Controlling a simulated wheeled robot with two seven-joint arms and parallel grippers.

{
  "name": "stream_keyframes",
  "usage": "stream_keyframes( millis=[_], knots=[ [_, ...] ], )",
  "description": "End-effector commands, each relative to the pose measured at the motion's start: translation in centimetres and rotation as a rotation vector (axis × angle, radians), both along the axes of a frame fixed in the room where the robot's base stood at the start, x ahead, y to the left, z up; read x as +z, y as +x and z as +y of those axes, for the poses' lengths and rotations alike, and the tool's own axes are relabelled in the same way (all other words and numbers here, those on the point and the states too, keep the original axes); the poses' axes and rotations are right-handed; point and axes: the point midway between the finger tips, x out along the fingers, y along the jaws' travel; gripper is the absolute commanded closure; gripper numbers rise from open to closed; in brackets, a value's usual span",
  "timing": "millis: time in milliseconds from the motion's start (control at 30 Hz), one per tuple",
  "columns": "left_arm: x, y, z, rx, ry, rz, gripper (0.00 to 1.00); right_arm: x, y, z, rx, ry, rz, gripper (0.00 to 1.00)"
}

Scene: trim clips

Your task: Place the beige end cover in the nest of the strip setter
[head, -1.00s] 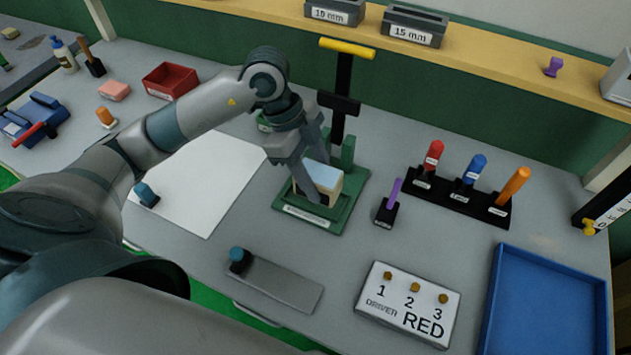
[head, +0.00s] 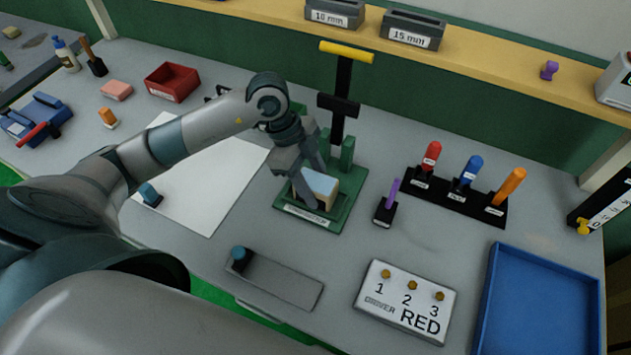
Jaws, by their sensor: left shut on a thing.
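The green strip setter (head: 343,213) stands near the middle of the table, with a dark post and a yellow handle (head: 347,51) above its base. The beige end cover (head: 325,195), with a pale blue top face, is low over the setter's base in the head view. My left gripper (head: 312,190) is shut on the cover from the left and behind, fingers pointing down. The fingers and cover hide the nest, so I cannot tell whether the cover is fully seated. My right gripper is not in view.
A purple-handled tool (head: 390,203) and a black rack of colored handles (head: 455,196) stand to the right. In front are a grey plate (head: 283,284) and a driver sign (head: 406,301). A blue tray (head: 541,315) is at the right, white paper (head: 205,185) at the left.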

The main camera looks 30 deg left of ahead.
Motion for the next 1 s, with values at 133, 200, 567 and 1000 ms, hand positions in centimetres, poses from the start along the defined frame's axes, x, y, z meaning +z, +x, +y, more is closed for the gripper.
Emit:
stream_keyframes(
  millis=[133,200,567,1000],
  knots=[
    [0.0,0.0,0.0,-0.001,0.0,-0.001,0.82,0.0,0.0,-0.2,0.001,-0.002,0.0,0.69],
    [0.0,0.0,0.0,-0.001,0.0,-0.001,0.82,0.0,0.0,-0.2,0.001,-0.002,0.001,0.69],
    [-0.3,0.0,0.0,-0.001,0.0,0.001,0.38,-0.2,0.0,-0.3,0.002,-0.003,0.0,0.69],
    [0.6,0.0,0.4,0.0,0.001,0.0,0.38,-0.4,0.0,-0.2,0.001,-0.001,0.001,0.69]
  ],
)
